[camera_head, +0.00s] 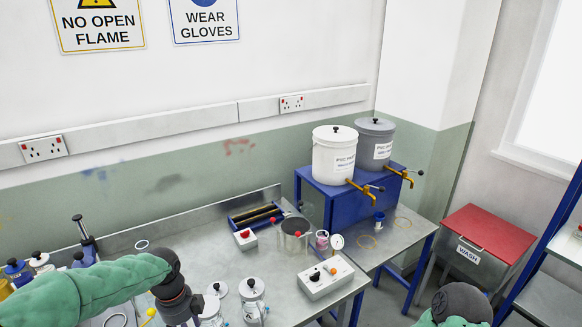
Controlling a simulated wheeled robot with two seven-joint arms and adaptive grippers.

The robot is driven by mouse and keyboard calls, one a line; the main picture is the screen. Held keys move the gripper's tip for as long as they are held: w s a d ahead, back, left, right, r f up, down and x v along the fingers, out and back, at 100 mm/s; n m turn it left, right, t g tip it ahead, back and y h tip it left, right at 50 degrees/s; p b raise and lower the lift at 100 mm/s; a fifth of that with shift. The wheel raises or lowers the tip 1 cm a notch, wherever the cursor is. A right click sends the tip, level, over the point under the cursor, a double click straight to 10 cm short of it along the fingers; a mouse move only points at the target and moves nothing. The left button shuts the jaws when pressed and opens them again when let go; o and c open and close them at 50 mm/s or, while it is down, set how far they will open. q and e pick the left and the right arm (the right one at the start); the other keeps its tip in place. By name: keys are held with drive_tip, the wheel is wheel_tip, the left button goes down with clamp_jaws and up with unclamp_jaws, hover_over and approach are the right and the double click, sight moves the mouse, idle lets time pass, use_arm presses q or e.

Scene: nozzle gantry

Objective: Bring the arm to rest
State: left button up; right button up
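My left arm, in a green sleeve, reaches in from the lower left over the metal bench (235,268). Its dark wrist end bends down toward the bottom edge, where my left gripper (180,308) is only partly seen; its fingers are not visible, so I cannot tell its opening or whether it holds anything. It is close to the white-lidded jars (252,290) in the picture; I cannot tell whether it touches them. A green and dark part of my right arm shows at the bottom right, and its gripper is out of view.
A white control box (325,278), a metal pot (294,236) and a rack (255,215) stand on the bench. Two tubs (334,155) sit on a blue stand (325,200). A red-lidded wash bin (485,238) and blue-framed shelving (545,255) are at right.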

use_arm(q)
drive_tip(key=s+d+f+n+h+b, duration=0.1)
drive_tip(key=s+d+f+n+b, duration=0.15)
drive_tip(key=d+f+n, duration=0.65)
drive_tip(key=s+d+f+n+h+b, duration=0.2)
drive_tip(key=s+f, duration=0.1)
drive_tip(key=f, duration=1.2)
drive_tip(key=s+d+f+n+b, duration=0.2)
drive_tip(key=s+f+n, duration=0.4)
drive_tip(key=f+n, duration=0.1)
drive_tip(key=s+d+f+n+b, duration=0.2)
drive_tip(key=s+d+f+n, duration=0.1)
drive_tip(key=s+f+n, duration=0.3)
wheel_tip(320, 180, down, 3)
drive_tip(key=shift+d+r+n+h, duration=0.2)
drive_tip(key=shift+n+h, duration=0.1)
drive_tip(key=shift+n, duration=0.7)
